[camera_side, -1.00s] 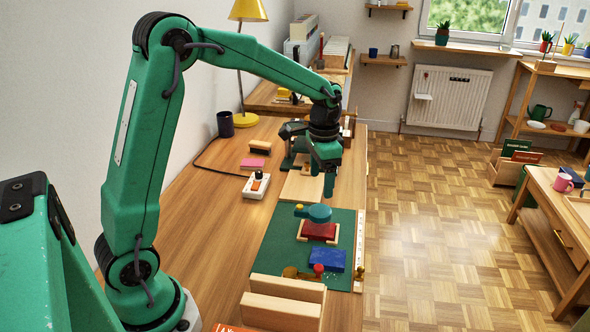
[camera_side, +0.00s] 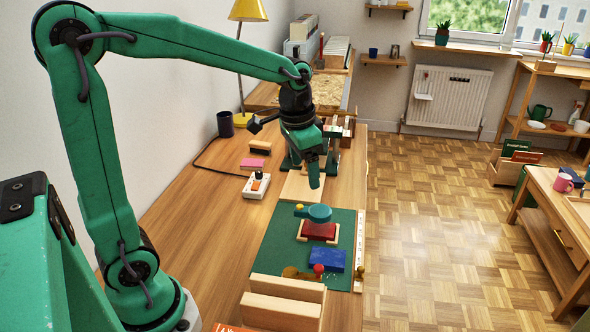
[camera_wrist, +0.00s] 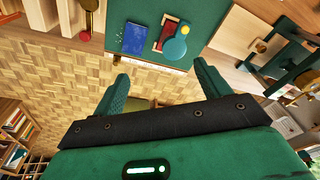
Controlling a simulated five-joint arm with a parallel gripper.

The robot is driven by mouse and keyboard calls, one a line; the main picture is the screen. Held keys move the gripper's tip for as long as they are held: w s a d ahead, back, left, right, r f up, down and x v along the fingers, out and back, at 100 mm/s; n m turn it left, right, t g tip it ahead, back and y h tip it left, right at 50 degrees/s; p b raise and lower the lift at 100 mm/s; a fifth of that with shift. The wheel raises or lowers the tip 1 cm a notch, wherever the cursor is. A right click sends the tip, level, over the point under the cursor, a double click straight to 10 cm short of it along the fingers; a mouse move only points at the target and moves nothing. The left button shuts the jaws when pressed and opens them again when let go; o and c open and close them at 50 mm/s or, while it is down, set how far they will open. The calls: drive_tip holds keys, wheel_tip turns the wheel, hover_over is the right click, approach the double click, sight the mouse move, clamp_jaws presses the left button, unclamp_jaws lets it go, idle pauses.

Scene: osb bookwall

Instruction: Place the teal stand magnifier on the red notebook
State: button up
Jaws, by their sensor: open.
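The teal stand magnifier (camera_side: 320,213) has a round teal top and a yellow knob on its left side. In the side view it overlaps the far edge of the red notebook (camera_side: 320,232). In the wrist view the magnifier (camera_wrist: 174,49) partly covers the red notebook (camera_wrist: 167,34). I cannot tell whether it rests on the notebook or stands beside it. My gripper (camera_side: 314,184) is above the desk beyond the magnifier, apart from it. In the wrist view my gripper (camera_wrist: 163,85) has its two fingers wide apart with nothing between them.
A blue book (camera_side: 327,260) lies on the green mat (camera_side: 272,245) near the notebook. A red-topped stamp (camera_side: 318,269) stands by it. Desk left of the mat is clear.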

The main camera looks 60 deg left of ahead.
drive_tip(key=s+d+r+n+t, duration=0.1)
drive_tip(key=s+t, duration=0.1)
drive_tip(key=s, duration=0.5)
drive_tip(key=s+d+r+n+t, duration=0.1)
drive_tip(key=s+d, duration=0.1)
drive_tip(key=s, duration=0.6)
drive_tip(key=shift+r+t, duration=0.3)
drive_tip(key=shift+t, duration=0.1)
